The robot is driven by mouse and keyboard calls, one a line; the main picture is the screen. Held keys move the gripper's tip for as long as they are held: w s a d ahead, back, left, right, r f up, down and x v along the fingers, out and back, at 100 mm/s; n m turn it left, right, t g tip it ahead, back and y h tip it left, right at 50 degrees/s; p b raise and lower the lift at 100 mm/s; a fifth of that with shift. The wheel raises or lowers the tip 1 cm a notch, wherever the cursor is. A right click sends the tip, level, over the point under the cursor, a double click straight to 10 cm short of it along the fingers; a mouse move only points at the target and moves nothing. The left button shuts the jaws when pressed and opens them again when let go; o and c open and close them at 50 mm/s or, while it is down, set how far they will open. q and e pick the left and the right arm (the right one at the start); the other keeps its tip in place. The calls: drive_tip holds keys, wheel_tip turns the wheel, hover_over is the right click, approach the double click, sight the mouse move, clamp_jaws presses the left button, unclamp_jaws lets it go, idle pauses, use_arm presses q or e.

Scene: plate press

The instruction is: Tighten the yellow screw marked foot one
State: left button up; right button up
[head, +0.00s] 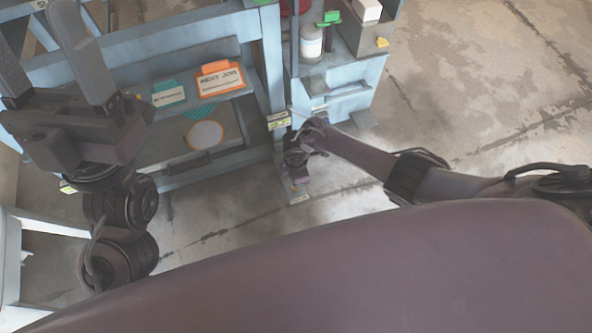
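No yellow screw can be made out. A post of the blue frame (272,60) comes down to a small foot plate (299,198) on the floor. Small yellow-and-white labels (278,119) are on the post just above my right gripper. My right gripper (298,172) is low at the post, just above the foot plate. It is small and dark, and its fingers cannot be told apart. It hides part of the foot. My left gripper (36,25) is raised at the upper left, its fingers wide apart and nothing between them.
An orange-edged card (221,82) and a green-topped card (168,94) stand on the frame's ledge. A blue cabinet (345,85) right of the post holds a white bottle (311,43) and a yellow piece (382,42). Concrete floor (480,90) is clear at right.

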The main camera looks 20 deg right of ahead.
use_arm(q)
drive_tip(key=w+d+f+n+g+y+p, duration=0.1)
drive_tip(key=w+d+f+g+y, duration=0.1)
drive_tip(key=w+f+g+y, duration=0.1)
drive_tip(key=w+f+y, duration=0.1)
drive_tip(key=w+f, duration=0.1)
drive_tip(key=w, duration=0.1)
drive_tip(key=shift+w+d+f+n+g, duration=0.2)
drive_tip(key=shift+d+n+g, duration=0.1)
drive_tip(key=shift+d, duration=0.05)
